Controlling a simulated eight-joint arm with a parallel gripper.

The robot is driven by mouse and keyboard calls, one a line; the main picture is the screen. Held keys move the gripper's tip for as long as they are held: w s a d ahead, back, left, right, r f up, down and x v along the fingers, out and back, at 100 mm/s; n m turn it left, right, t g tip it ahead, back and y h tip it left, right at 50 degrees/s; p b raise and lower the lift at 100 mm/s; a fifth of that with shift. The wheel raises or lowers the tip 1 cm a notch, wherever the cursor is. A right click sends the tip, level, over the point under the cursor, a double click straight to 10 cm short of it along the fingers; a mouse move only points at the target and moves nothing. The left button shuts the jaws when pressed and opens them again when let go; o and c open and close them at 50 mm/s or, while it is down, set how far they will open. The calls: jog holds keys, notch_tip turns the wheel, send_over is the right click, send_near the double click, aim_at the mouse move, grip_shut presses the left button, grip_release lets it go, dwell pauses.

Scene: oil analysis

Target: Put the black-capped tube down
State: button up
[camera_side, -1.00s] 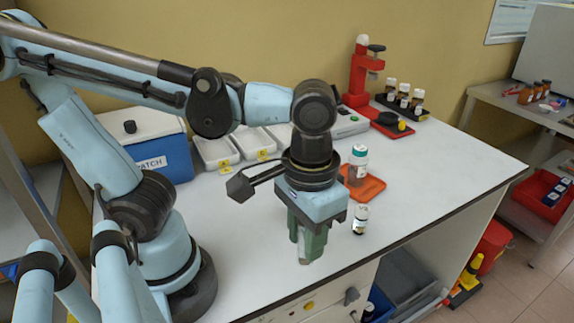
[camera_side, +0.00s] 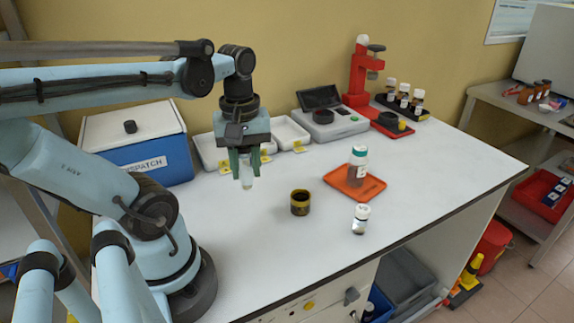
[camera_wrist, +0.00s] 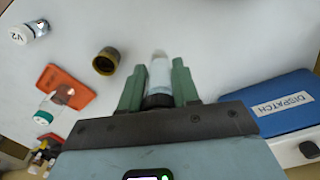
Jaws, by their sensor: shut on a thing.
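My gripper (camera_side: 245,166) is shut on the black-capped tube (camera_side: 246,182), which hangs upright below the green fingers in the side view. It is held above the white bench, in front of the white trays. In the wrist view the pale, clear-ended tube (camera_wrist: 160,72) lies between the two fingers of my gripper (camera_wrist: 157,82), with its black cap (camera_wrist: 158,101) close to the gripper body. The side view hides the cap behind the fingers. Whether the tube's bottom touches anything is hard to tell, but it looks clear of the bench.
White trays with yellow tags (camera_side: 291,134) stand behind. A dark yellow-brown cup (camera_side: 300,202) stands front right, open at the top. An orange tray (camera_side: 372,186) holds a green-capped bottle (camera_side: 358,166); a small white-capped vial (camera_side: 361,219) stands nearer. The blue DISPATCH box (camera_side: 140,150) is left.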

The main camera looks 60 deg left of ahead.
jog(key=shift+s+a+n, duration=0.35)
jog(key=shift+a+n, duration=0.15)
jog(key=shift+a, duration=0.1)
jog(key=s+a+f, duration=0.1)
jog(key=a+f, duration=0.1)
jog(key=a, duration=0.1)
jog(key=s+a+f, duration=0.2)
jog(key=a, duration=0.2)
jog(key=s+a+f, duration=0.2)
jog(key=a+f, duration=0.1)
jog(key=shift+a, duration=0.15)
jog(key=shift+f, duration=2)
jog(key=o, duration=1)
jog(key=shift+f, duration=0.1)
jog(key=shift+o, duration=0.2)
